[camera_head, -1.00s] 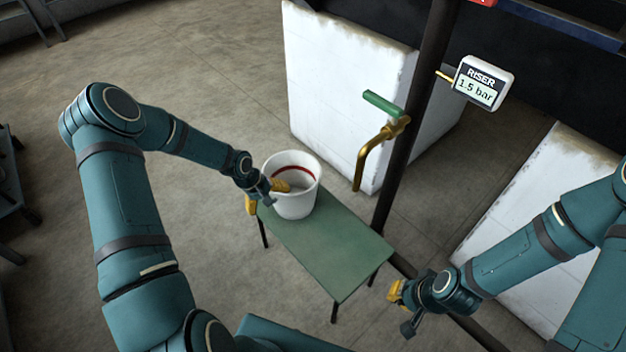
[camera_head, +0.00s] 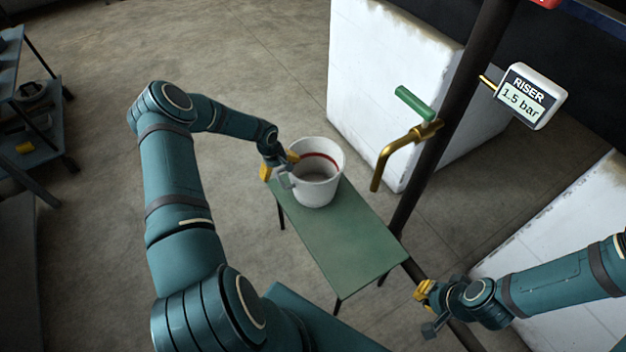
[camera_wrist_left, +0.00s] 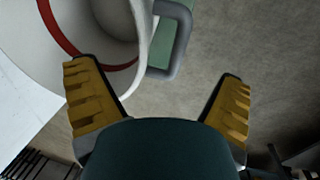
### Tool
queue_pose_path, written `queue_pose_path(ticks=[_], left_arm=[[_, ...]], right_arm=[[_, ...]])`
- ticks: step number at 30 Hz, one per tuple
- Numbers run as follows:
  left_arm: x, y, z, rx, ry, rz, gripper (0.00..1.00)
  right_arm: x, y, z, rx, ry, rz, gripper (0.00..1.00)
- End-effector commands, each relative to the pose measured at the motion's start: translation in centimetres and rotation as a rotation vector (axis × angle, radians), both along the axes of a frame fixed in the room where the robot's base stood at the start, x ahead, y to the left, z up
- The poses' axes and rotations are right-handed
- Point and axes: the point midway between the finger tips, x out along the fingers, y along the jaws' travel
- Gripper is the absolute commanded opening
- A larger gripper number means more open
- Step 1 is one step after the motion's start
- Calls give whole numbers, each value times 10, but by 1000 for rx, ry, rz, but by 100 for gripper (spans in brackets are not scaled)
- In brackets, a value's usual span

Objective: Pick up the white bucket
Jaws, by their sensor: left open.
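The white bucket (camera_head: 318,188) stands upright on a green table, with a red band on its inner wall. A grey handle (camera_head: 285,180) sticks out from its left side. My left gripper (camera_head: 279,165) is open at the bucket's left rim, one yellow finger over the rim and the other outside. In the left wrist view the bucket (camera_wrist_left: 110,60) fills the upper left, partly behind one finger. The grey handle (camera_wrist_left: 180,45) lies ahead of the gap between the fingers (camera_wrist_left: 159,72). My right gripper (camera_head: 428,305) is low at the right, away from the bucket; its opening is unclear.
The green table (camera_head: 345,240) is bare in front of the bucket. A brass tap (camera_head: 395,155) with a green lever sits on a dark vertical pipe (camera_head: 440,130) to the right. A riser gauge (camera_head: 530,97) reads 1.5 bar. A shelf (camera_head: 35,130) stands at far left.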

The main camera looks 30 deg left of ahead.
Motion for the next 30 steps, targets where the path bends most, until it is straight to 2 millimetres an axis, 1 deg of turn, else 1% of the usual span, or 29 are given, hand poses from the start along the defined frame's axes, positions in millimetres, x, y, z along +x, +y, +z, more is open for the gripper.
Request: queue_pose_path(ticks=[5,9,12,15,23,24,26,27,29,30], left_arm=[[2,-1,-12,-2,0,1,95],[3,-1,-34,-3,2,2,95],[6,-2,-46,-2,0,1,95],[8,-3,-54,-1,1,1,95],[9,-3,-55,1,0,0,95],[8,-3,-55,1,0,0,89],[8,-3,-55,0,0,0,68],[8,-3,-55,0,0,0,54],[8,-3,-55,0,0,0,33],[8,-3,-55,0,0,0,18]], right_arm=[[1,0,-3,0,-2,-1,0],[2,0,-10,-1,-5,-1,0],[3,0,-14,-1,-7,-2,0],[3,-1,-15,-1,-8,-2,0],[3,0,-15,-1,-8,-2,0],[3,0,-15,-1,-8,-2,0],[3,0,-15,-1,-8,-2,0],[3,0,-15,-1,-8,-2,0],[3,0,-15,-1,-8,-2,0],[3,0,-15,-1,-8,-2,0]])
